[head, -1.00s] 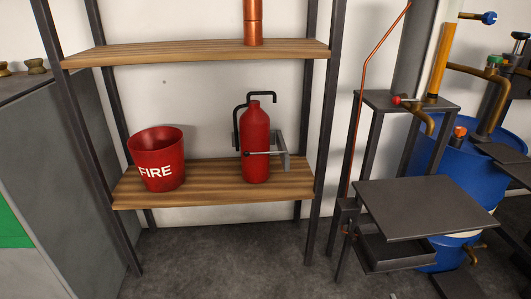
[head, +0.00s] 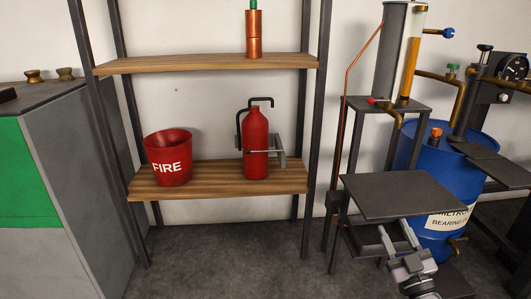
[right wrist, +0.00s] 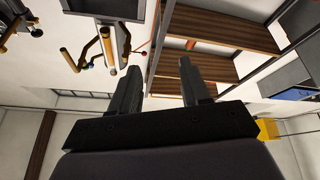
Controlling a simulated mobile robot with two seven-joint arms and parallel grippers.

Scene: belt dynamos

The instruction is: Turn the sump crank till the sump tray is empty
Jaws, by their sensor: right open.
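A dark flat plate (head: 395,195) stands at the right in the head view, with a shallow dark tray (head: 362,243) under it, which looks like the sump tray. I cannot see what is in it. A small dark block with a thin rod (head: 334,202) sits at the plate's left edge; I cannot tell whether it is the sump crank. My right gripper (head: 394,230) is open and empty in front of the tray, below the plate's front edge. Its open fingers also show in the right wrist view (right wrist: 157,68). My left gripper is not in view.
A blue drum (head: 435,172) with a brass tap stands behind the plate at the right. A shelf (head: 220,183) holds a red fire bucket (head: 168,158) and a red extinguisher (head: 255,145). A grey-green cabinet (head: 90,160) stands at the left. The floor before the shelf is clear.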

